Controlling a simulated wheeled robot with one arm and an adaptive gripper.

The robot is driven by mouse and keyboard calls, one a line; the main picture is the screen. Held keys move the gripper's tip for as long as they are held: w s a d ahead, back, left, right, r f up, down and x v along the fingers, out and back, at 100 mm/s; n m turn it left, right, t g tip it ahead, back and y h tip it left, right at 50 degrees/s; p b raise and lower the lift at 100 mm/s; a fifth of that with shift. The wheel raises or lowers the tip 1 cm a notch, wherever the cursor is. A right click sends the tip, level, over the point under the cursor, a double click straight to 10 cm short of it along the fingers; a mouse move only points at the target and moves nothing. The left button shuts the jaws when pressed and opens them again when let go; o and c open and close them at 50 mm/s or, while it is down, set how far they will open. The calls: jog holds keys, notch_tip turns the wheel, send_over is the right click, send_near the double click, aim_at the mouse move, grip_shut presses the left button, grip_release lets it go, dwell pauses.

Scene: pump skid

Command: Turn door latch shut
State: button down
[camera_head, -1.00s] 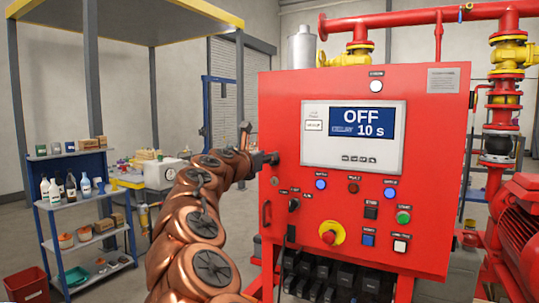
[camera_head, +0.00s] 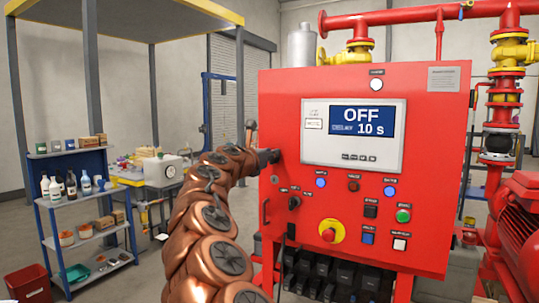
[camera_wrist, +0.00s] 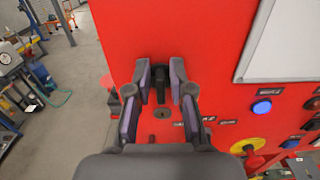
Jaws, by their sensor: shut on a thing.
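The red control cabinet (camera_head: 420,200) fills the right of the head view. A black door latch (camera_wrist: 160,84) stands out from its red door in the wrist view and points roughly up and down there. My gripper (camera_wrist: 160,76) has one finger on each side of the latch and is shut on it. In the head view my gripper (camera_head: 270,157) is at the cabinet's upper left edge, left of the display, and the latch cannot be made out there.
The panel carries a screen (camera_head: 361,121) reading OFF and 10 s, a yellow-ringed red stop button (camera_head: 329,234), a black selector (camera_head: 294,202) and several lit buttons. A blue shelf (camera_head: 85,225) stands at left. Red piping and a motor (camera_head: 520,225) are at right.

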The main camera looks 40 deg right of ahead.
jog(key=shift+m, duration=0.3)
jog(key=m+b, duration=0.3)
jog(key=m, duration=0.2)
jog(key=s+f+m+b, duration=0.1)
jog(key=m+b, duration=0.2)
jog(key=m, duration=0.2)
jog(key=f+m+b, duration=0.1)
jog(key=m+b, duration=0.3)
jog(key=m, duration=0.1)
jog(key=shift+s+d, duration=0.2)
jog(key=shift+s, duration=0.15)
jog(key=shift+m+b, duration=0.75)
jog(key=shift+m, duration=0.35)
jog(key=shift+r, duration=0.1)
jog(key=shift+a+r, duration=0.1)
jog(key=shift+r, duration=0.05)
jog(key=c, duration=1.2)
grip_release()
jog(key=shift+c, duration=0.2)
